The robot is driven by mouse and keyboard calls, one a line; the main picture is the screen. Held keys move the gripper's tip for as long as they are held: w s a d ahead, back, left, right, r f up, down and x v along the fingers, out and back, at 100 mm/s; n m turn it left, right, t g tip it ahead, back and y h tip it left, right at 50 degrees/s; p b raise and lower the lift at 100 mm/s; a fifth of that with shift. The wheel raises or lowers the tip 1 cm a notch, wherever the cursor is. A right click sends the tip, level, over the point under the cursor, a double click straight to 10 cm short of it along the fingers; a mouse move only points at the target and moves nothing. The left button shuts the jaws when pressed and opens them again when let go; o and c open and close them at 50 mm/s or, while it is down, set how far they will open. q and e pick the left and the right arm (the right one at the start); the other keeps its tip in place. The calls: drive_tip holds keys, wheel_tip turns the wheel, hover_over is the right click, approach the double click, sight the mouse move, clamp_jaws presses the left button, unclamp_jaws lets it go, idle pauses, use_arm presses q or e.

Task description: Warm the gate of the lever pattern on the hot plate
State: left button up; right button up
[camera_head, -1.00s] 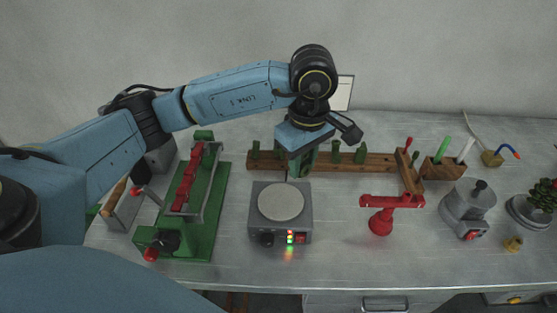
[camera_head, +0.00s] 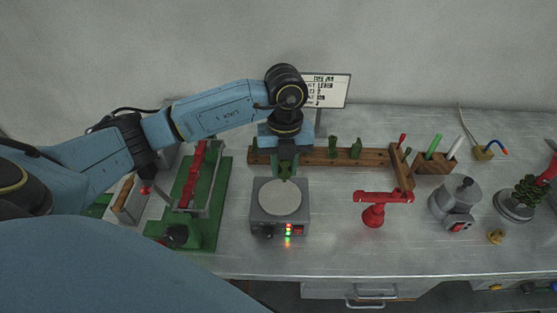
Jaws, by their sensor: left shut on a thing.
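My left gripper (camera_head: 284,158) points down at the back edge of the hot plate. It is shut on a dark green lever pattern (camera_head: 285,174), mostly hidden by the gripper. The pattern's lower end shows just above or at the back of the round plate; I cannot tell whether it touches. The hot plate (camera_head: 280,198) is a grey box with a pale round disc and lit green, yellow and red lights on its front. My right gripper is not in view.
Behind the hot plate, a wooden rack (camera_head: 314,157) holds several green patterns. A green-and-red press (camera_head: 193,196) stands left. A red stand (camera_head: 373,214), a grey pot (camera_head: 456,204) and a green tree (camera_head: 526,193) stand right. A sign (camera_head: 327,91) stands behind. The front bench strip is clear.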

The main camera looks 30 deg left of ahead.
use_arm(q)
drive_tip(key=n, duration=0.4)
drive_tip(key=shift+s+a+f+p, duration=0.15)
drive_tip(key=shift+s+a+p, duration=0.1)
drive_tip(key=shift+a+p, duration=0.15)
drive_tip(key=n, duration=0.3)
drive_tip(key=shift+a+f+h, duration=0.15)
drive_tip(key=shift+a+h, duration=0.05)
drive_tip(key=shift+h, duration=0.1)
drive_tip(key=shift+n, duration=0.3)
drive_tip(key=shift+s+f+b, duration=0.1)
drive_tip(key=shift+f+b, duration=1.85)
drive_tip(key=shift+f, duration=0.5)
drive_tip(key=shift+f+b, duration=0.35)
drive_tip(key=shift+f, duration=0.25)
drive_tip(key=shift+f, duration=0.1)
wheel_tip(320, 180, up, 6)
drive_tip(key=p, duration=0.5)
idle(1.5)
